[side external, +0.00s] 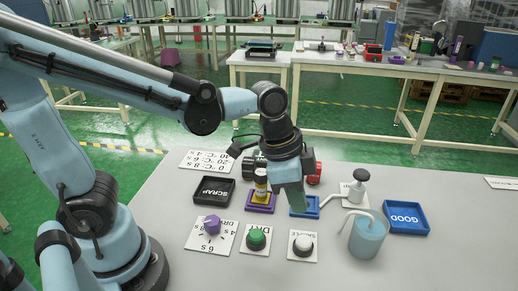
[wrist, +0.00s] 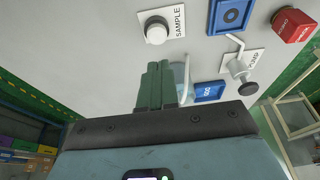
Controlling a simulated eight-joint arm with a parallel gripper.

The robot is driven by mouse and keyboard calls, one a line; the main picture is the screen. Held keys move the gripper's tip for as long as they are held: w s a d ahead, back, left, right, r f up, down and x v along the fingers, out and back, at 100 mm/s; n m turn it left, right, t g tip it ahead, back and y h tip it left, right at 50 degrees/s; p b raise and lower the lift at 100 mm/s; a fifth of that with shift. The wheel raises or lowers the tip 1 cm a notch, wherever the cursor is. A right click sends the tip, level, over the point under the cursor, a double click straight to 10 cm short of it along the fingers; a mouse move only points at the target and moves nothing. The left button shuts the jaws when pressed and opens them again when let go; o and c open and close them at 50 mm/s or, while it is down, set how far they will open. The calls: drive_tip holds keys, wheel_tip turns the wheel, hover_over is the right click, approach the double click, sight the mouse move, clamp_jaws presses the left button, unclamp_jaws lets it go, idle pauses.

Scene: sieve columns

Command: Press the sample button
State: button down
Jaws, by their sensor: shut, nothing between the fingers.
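The sample button (side external: 303,243) is a round white button on a white plate at the front of the table. In the wrist view the sample button (wrist: 156,31) stands beyond my fingertips, beside its SAMPLE label. My gripper (side external: 297,207) points down over the table, behind the sample button in the side view, and appears apart from it. In the wrist view my gripper's green fingers (wrist: 156,68) are together, with nothing between them.
A blue holder (side external: 312,208) lies beside my fingers. A green DRY button (side external: 257,238) and purple dial (side external: 212,225) are left of the sample button. A beaker (side external: 368,236), a pump (side external: 357,188) and the blue GOOD tray (side external: 406,219) stand right. A SCRAP tray (side external: 213,190) is left.

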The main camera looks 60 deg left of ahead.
drive_tip(key=shift+v, duration=2.2)
drive_tip(key=shift+a, duration=0.1)
drive_tip(key=s+a+f+n+t+y, duration=0.1)
drive_tip(key=a+n+t, duration=0.3)
drive_tip(key=a+n, duration=0.5)
drive_tip(key=shift+a+f+t+y, duration=0.4)
drive_tip(key=shift+a+f+y, duration=0.25)
drive_tip(key=shift+a, duration=0.45)
drive_tip(key=shift+s+r, duration=0.1)
